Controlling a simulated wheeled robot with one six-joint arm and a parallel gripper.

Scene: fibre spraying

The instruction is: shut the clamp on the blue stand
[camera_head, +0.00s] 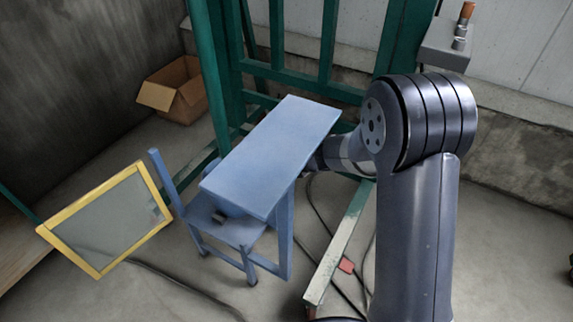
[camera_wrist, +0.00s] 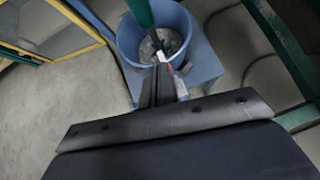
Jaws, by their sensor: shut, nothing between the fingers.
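The blue stand (camera_head: 270,155) is in the middle of the head view, with a long sloping blue board on top and legs below. Its blue surface also shows in the wrist view (camera_wrist: 205,65). A round blue bucket-like container (camera_wrist: 183,22) sits over it there, with a dark green rod (camera_wrist: 140,12) reaching into it. My gripper (camera_wrist: 164,72) is shut and empty, its fingers pointing at the container's near rim. The head view hides my gripper.
A yellow-framed panel (camera_head: 147,178) leans left of the stand. A green metal frame (camera_head: 330,45) stands behind it. An open cardboard box (camera_head: 180,90) is at the back left. Cables (camera_head: 185,290) lie on the floor.

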